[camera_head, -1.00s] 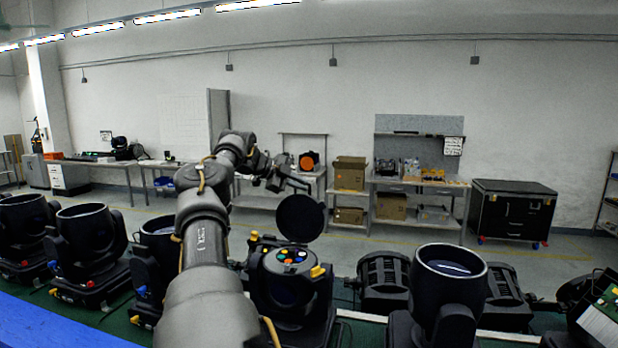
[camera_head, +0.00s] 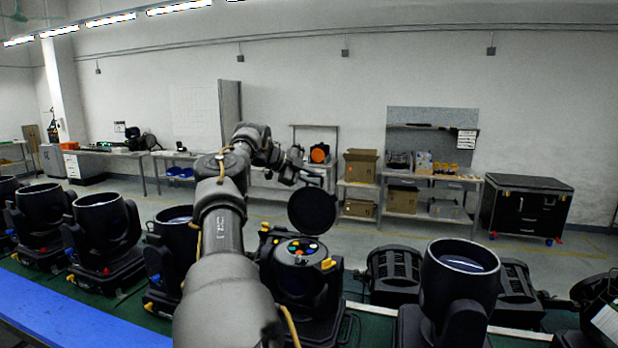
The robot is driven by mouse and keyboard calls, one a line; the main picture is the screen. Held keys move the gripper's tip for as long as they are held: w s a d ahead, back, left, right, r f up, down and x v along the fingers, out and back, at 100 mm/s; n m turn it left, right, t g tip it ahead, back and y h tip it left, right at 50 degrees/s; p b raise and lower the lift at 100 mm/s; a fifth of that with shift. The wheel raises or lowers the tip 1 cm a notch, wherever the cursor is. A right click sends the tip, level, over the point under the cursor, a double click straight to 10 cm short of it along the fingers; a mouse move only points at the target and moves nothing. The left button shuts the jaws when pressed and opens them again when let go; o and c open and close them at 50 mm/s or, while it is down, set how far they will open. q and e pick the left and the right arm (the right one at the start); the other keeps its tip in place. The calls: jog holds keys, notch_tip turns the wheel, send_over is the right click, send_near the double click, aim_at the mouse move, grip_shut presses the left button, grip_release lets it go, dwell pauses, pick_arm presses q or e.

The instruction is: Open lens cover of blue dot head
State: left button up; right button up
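A dark moving head (camera_head: 300,287) with a ring of coloured discs on its top face, a blue one among them, and yellow clips stands in the middle foreground. Its round black lens cover (camera_head: 312,212) stands raised at the back edge, leaving the coloured face bare. My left gripper (camera_head: 312,178) is at the upper edge of the cover, seemingly touching it or very close. The fingers are small and dark, so I cannot tell whether they are open or shut. My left arm hides part of the head's left side. My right gripper is not in view.
Other heads stand in the row: one with a blue tag (camera_head: 172,250) at left, and one with an open barrel (camera_head: 460,275) at right. A blue edge (camera_head: 60,310) runs along the lower left. Benches and a black chest (camera_head: 525,207) stand behind open floor.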

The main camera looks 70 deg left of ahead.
pick_arm(q)
jog(key=shift+s+d+r+b, duration=0.1)
jog(key=shift+s+r+b, duration=0.1)
jog(key=shift+s+b, duration=0.25)
jog(key=b+v, duration=0.2)
jog(key=v, duration=0.7)
jog(key=shift+s+r, duration=0.2)
jog(key=shift+s, duration=0.1)
jog(key=shift+s, duration=0.1)
